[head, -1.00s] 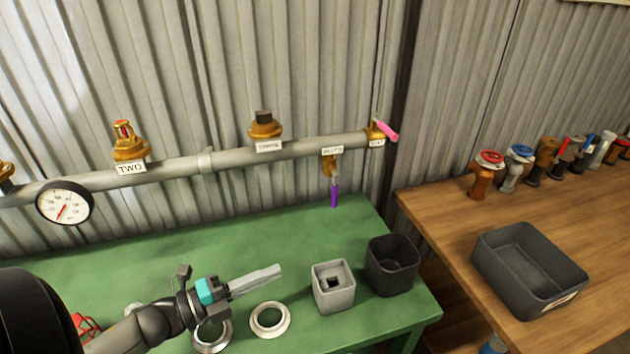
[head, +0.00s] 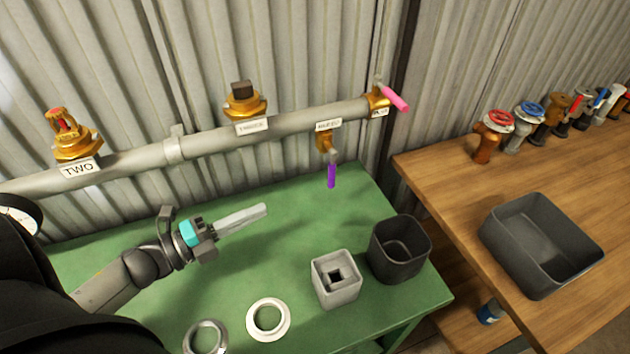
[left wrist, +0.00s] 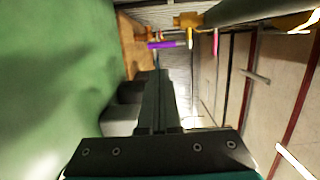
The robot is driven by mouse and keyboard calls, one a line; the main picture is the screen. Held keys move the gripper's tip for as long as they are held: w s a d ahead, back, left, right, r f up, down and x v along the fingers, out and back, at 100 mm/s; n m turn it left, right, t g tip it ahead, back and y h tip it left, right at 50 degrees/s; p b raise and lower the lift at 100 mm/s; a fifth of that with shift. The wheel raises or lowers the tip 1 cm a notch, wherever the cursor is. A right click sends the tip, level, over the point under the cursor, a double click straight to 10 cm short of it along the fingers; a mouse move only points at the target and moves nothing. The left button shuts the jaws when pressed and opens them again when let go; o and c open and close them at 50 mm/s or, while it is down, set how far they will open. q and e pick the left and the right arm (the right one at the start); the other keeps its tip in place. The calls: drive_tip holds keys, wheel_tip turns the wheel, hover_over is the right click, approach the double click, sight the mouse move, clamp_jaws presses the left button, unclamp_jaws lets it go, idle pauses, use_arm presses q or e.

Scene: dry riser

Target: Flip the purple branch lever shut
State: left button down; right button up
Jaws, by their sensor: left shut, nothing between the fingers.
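The purple branch lever (head: 331,175) hangs straight down from a small brass valve (head: 323,142) under the grey pipe, below a white label. It also shows in the left wrist view (left wrist: 168,44), ahead of my fingers. My left gripper (head: 264,209) is shut and empty, its fingers pointing right over the green table. It is left of the lever and lower in the picture, apart from it. In the left wrist view my closed fingers (left wrist: 158,75) point toward the lever's side. My right gripper is not in view.
A pink lever (head: 395,98) sits at the pipe's (head: 210,143) right end. A grey square block (head: 336,290), a dark bin (head: 400,262) and two rings stand on the green table (head: 230,270). A wooden bench (head: 455,180) with a dark tray (head: 530,265) is at right.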

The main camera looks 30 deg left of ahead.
sight(329, 179)
use_arm(q)
drive_tip(key=x, duration=1.4)
drive_tip(key=shift+w, duration=0.1)
drive_tip(key=shift+b, duration=0.3)
